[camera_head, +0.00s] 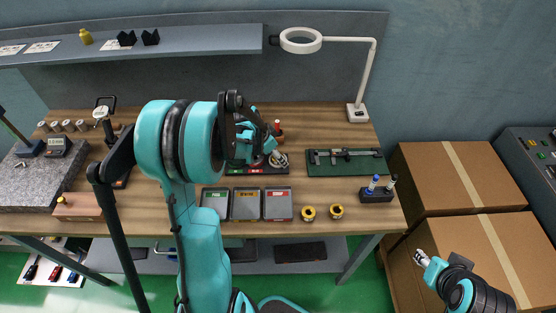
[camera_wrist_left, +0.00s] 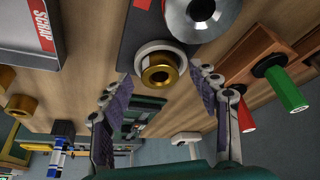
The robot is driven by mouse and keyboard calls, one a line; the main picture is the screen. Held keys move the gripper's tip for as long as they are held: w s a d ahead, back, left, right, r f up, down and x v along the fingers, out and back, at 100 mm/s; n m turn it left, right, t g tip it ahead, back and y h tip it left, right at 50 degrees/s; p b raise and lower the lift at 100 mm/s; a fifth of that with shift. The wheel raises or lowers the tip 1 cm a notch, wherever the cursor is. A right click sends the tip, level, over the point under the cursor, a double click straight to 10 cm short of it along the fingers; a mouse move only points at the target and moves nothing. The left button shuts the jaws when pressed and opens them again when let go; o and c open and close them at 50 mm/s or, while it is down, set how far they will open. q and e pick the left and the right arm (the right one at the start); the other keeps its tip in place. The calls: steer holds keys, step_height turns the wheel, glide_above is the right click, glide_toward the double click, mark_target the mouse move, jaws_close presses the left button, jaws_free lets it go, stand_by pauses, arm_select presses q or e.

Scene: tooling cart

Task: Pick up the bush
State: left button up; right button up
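A brass bush (camera_wrist_left: 158,72) with a pale collar around it shows in the left wrist view, at the end of a dark tray (camera_wrist_left: 143,35). My left gripper (camera_wrist_left: 162,88) is open, with one finger on each side of the bush's near end; I see no clear contact. In the head view my left gripper (camera_head: 255,148) is over the dark tray behind the flat boxes, and my arm hides much of that area. Two more brass rings (camera_head: 308,213) (camera_head: 336,211) stand at the table's front. My right gripper (camera_head: 422,258) is off the table, too small to judge.
A steel disc (camera_wrist_left: 200,14) is close beside the bush. A wooden rack (camera_wrist_left: 262,55) with green (camera_wrist_left: 288,90) and red (camera_wrist_left: 243,112) handles is near the right finger. Several flat boxes (camera_head: 245,204), a caliper mat (camera_head: 345,170) and a lamp (camera_head: 357,112) stand around.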

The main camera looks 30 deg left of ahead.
arm_select(q)
jaws_close()
